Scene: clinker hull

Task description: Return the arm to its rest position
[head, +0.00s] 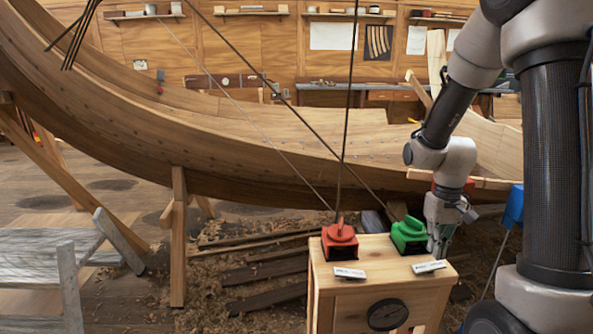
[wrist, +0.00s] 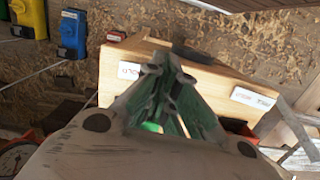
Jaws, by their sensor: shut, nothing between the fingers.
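My gripper (head: 438,248) points down at the right end of a wooden box, just right of a green handled block (head: 409,234). Its fingers are closed together with nothing held. In the wrist view the closed fingertips (wrist: 163,65) reach over the box top, and a bit of green shows between the finger links. My arm bends down from the right side of the head view. I cannot tell whether the fingers touch the green block.
The wooden box (head: 380,290) also bears a red handled block (head: 340,242) and two white labels. A black round dial (head: 387,314) is on its front. A large wooden hull (head: 250,140) stands behind. A blue box (head: 513,206) is at the right; wood scraps litter the floor.

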